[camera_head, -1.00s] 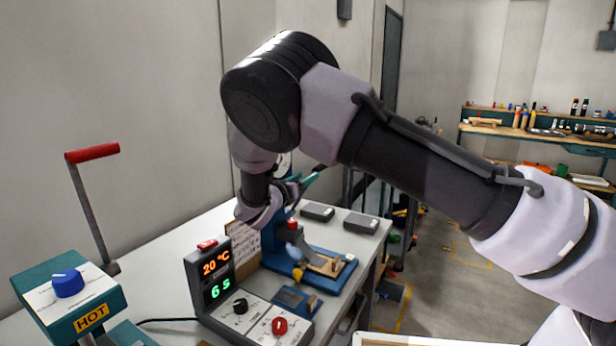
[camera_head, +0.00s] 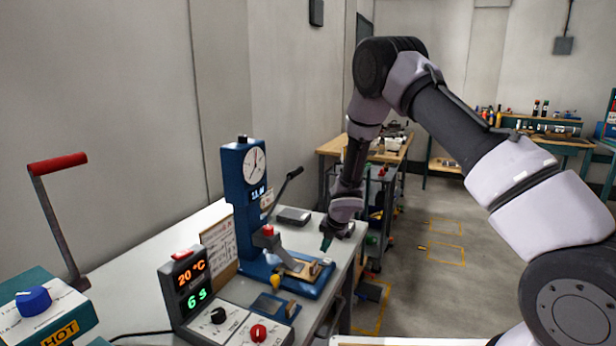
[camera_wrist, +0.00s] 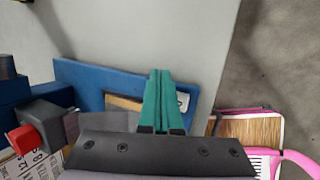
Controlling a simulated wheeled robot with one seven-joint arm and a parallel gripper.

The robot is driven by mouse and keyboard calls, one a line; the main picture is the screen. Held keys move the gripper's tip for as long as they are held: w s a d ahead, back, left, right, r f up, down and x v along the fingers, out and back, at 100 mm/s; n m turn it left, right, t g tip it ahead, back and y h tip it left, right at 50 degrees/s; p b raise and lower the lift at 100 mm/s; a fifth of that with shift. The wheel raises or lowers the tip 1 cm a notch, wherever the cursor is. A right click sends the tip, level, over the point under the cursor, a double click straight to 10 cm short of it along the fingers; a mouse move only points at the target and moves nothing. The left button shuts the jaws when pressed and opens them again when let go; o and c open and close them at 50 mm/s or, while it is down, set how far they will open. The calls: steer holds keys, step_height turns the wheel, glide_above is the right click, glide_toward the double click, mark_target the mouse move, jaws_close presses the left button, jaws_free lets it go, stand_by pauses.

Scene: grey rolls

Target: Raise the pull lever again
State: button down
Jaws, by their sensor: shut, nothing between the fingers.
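The blue press (camera_head: 245,200) with a round dial stands on the white table. Its dark pull lever (camera_head: 283,191) slants up to the right, with the black grip at its upper end. My gripper (camera_head: 326,243) is to the right of the press and lower than the lever's grip, apart from it. Its teal fingers are shut and empty; they also show in the wrist view (camera_wrist: 162,72), above the blue base plate (camera_wrist: 85,76). A second lever with a red handle (camera_head: 58,163) stands at the left by the HOT unit (camera_head: 62,330). The lever is not recognisable in the wrist view.
A control box (camera_head: 190,283) reading 20 °C and 6 s stands in front of the press. A grey box (camera_head: 293,216) lies behind the lever. The table (camera_head: 120,270) ends just right of my gripper, with open floor (camera_head: 430,280) beyond.

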step_height(320, 180, up, 10)
steer(key=w+d+m+y, duration=0.1)
steer(key=w+d+y, duration=0.1)
steer(key=y, duration=0.7)
steer(key=n+t+y, duration=0.1)
steer(key=t+y, duration=0.2)
steer(key=y, duration=0.3)
glide_toward(299, 171)
steer(key=x, duration=0.6)
steer(key=shift+w+a+f, duration=0.2)
steer(key=shift+a+f, duration=0.05)
steer(key=shift+a, duration=0.05)
steer(key=shift+g, duration=0.3)
steer(key=shift+w+a+r+h, duration=0.1)
steer(key=shift+a+r+h, duration=0.2)
steer(key=shift+a+r, duration=0.15)
steer(key=w+a+r+h, duration=0.1)
steer(key=w+a+r, duration=0.1)
steer(key=a, duration=0.4)
steer(key=w+a+r+g+h, duration=0.1)
steer(key=w+a+r+h, duration=0.1)
steer(key=a, duration=0.4)
steer(key=shift+w+a+r, duration=0.2)
steer(key=shift+w+a, duration=0.1)
steer(key=shift+a, duration=0.1)
